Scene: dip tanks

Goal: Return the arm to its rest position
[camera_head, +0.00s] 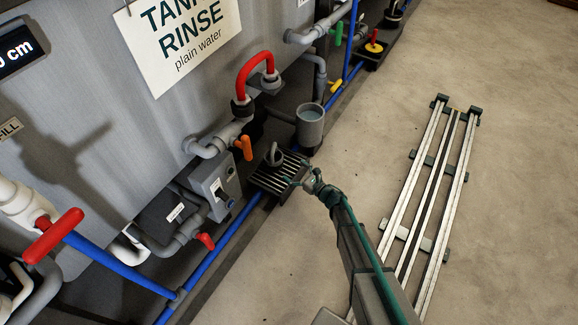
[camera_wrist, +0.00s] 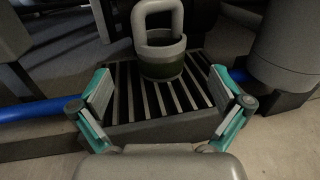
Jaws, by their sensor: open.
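My gripper (camera_wrist: 160,100) is open, with its two teal-sided fingers spread apart and nothing between the pads. In the head view, my gripper (camera_head: 306,180) is at the end of my outstretched arm, beside a slatted dark grate (camera_head: 285,178) low along the tank. A grey plug-like piece with a loop handle (camera_wrist: 160,60) stands upright on the grate, just beyond my fingertips in the wrist view. It also shows in the head view (camera_head: 273,154). The fingers appear clear of it.
The grey tank (camera_head: 110,110) with its rinse sign (camera_head: 185,40) stands at left. Pipes, a red lever (camera_head: 52,236), an orange handle (camera_head: 244,148) and a grey cup of liquid (camera_head: 310,122) crowd its foot. Floor rails (camera_head: 430,190) lie at right on open floor.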

